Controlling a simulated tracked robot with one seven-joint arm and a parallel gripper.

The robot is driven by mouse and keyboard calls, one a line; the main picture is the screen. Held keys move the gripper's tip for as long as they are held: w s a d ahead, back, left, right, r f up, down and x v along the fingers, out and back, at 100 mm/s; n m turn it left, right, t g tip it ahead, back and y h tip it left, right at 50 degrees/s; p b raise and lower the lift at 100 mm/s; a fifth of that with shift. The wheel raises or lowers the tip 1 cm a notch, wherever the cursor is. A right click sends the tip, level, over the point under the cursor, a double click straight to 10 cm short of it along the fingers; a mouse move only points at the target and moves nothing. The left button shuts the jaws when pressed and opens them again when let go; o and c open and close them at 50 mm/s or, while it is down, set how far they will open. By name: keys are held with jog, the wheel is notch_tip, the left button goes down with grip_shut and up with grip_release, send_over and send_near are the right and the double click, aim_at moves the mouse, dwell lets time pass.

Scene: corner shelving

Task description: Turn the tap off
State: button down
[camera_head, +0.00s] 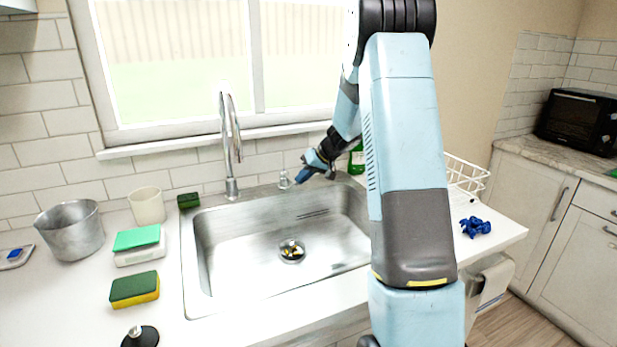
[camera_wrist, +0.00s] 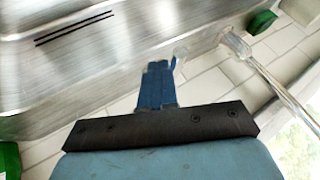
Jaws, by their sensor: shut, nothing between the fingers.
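The chrome tap (camera_head: 231,150) has a tall curved spout and stands behind the sink, left of its middle. Its base and part of its spout show at the upper right in the wrist view (camera_wrist: 262,68). A small chrome handle (camera_head: 284,180) stands to the right of the spout; in the wrist view a pale blurred piece (camera_wrist: 180,52) beside the fingertips may be this handle. My gripper (camera_head: 301,178) is shut and empty, its blue fingers close to the handle's right side. The wrist view also shows the fingers (camera_wrist: 158,72) together. I cannot tell whether they touch the handle. No water stream is discernible.
The metal sink (camera_head: 240,285) has a drain (camera_head: 292,251). A metal pot (camera_head: 72,230), a cream cup (camera_head: 147,206) and sponges (camera_head: 134,289) stand left of it. A green bottle (camera_head: 356,160) is behind my arm. A white rack (camera_head: 466,174) and a blue item (camera_head: 475,227) are right.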

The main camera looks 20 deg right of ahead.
jog(key=shift+a, duration=0.1)
jog(key=s+d+r, duration=0.4)
jog(key=d+r, duration=0.2)
jog(key=d, duration=0.3)
jog(key=shift+r, duration=0.35)
jog(key=s+a+r+g+h, duration=0.1)
jog(key=s+a+r, duration=0.5)
jog(key=s, duration=0.2)
jog(key=s+a+r+h, duration=0.1)
jog(key=s+a+r, duration=0.4)
jog(key=s+a, duration=0.3)
jog(key=s+a+m+t+h, duration=0.1)
jog(key=s+h, duration=0.3)
jog(key=s, duration=1.9)
jog(key=shift+a+r+m, duration=0.3)
jog(key=shift+a+r, duration=0.1)
jog(key=shift+a, duration=0.4)
